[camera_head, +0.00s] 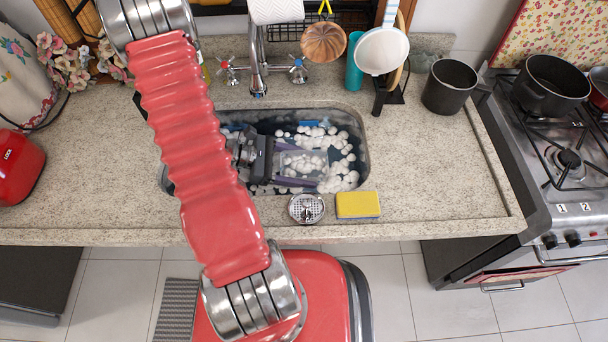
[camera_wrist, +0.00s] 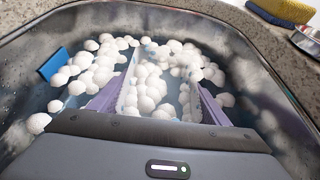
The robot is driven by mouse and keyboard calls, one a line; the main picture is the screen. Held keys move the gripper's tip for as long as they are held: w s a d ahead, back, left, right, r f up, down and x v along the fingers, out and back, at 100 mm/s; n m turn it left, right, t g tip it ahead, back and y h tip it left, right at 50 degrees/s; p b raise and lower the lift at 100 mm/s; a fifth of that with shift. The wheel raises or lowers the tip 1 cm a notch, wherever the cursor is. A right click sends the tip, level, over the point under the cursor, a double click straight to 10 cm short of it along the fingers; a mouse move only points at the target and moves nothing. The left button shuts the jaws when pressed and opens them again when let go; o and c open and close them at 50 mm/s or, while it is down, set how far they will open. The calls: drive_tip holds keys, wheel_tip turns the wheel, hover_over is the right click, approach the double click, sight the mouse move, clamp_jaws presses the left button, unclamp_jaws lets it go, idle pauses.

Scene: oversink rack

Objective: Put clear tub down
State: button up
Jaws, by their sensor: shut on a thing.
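The clear tub (camera_head: 291,158) is down in the sink basin among white foam bubbles. In the wrist view the tub (camera_wrist: 129,78) lies between my two purple fingers, with foam bubbles in and around it. My gripper (camera_head: 302,164) reaches into the sink from the left and is shut on the tub. In the wrist view my gripper (camera_wrist: 163,88) has one finger along each side of it. The foam hides the tub's base, so I cannot tell whether it touches the sink floor.
The steel sink (camera_head: 366,165) has raised walls around my gripper. A blue item (camera_wrist: 55,64) lies among the foam at the left. A yellow sponge (camera_head: 358,205) and a strainer (camera_head: 306,208) sit on the front counter. The faucet (camera_head: 258,75) stands behind.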

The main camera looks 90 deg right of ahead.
sight(296, 174)
drive_tip(key=shift+f, duration=1.85)
drive_tip(key=o, duration=1)
drive_tip(key=shift+f, duration=0.1)
drive_tip(key=shift+o, duration=0.2)
drive_tip(key=shift+v, duration=3.8)
